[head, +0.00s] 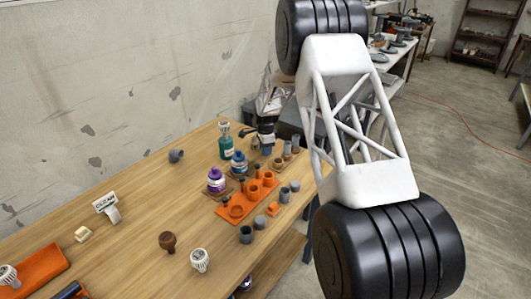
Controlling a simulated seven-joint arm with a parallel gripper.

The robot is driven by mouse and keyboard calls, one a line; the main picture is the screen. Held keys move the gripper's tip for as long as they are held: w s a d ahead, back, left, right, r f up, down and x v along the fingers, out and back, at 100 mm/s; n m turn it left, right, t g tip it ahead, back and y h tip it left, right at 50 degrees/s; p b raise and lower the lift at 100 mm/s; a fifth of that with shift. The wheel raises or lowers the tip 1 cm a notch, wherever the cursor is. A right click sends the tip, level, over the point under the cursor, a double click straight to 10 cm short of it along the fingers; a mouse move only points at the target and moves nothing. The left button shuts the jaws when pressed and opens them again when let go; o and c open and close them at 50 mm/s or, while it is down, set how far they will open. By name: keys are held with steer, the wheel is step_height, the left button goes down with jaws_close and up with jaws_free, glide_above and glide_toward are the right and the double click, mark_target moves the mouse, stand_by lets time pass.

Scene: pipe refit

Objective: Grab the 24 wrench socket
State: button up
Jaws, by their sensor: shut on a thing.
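My gripper (266,147) is low over the far end of the wooden workbench, behind the orange holder and close to the small parts there. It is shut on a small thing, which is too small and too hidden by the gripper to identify. Several grey cylinders that look like sockets or pipe pieces are on the bench; one grey cylinder (246,235) stands near the front edge and a pair (289,189) stands right of the orange holder. No size marking is readable, so I cannot tell which is the 24 wrench socket.
An orange holder (236,211) with round cups lies mid-bench. A purple-capped jar (216,181), a blue-capped jar (239,164) and a teal bottle (225,147) stand left of my gripper. The bench's left middle is mostly free.

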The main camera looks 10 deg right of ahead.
steer(key=shift+r, duration=4)
